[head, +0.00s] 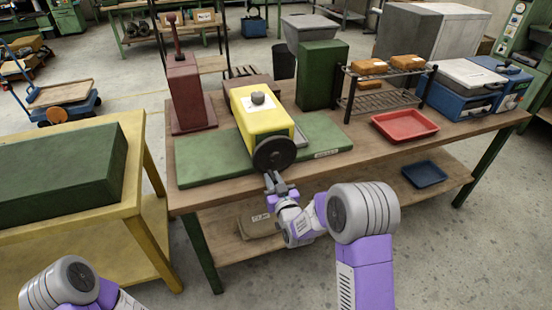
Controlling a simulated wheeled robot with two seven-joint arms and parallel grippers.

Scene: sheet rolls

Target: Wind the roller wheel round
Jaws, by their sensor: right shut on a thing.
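The roller wheel, a dark disc (274,155), is on the front end of a yellow machine (256,117) with a grey knob on top. The machine stands on a green base plate (212,166) on the wooden workbench. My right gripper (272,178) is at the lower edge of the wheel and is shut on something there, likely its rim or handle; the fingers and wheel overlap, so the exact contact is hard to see. My left arm shows at the bottom left, but its gripper is out of the picture.
A black rack (385,97), a red tray (405,125) and blue boxes (462,92) are to the right. A yellow table (140,190) is at the left. The bench's front edge is near my right arm.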

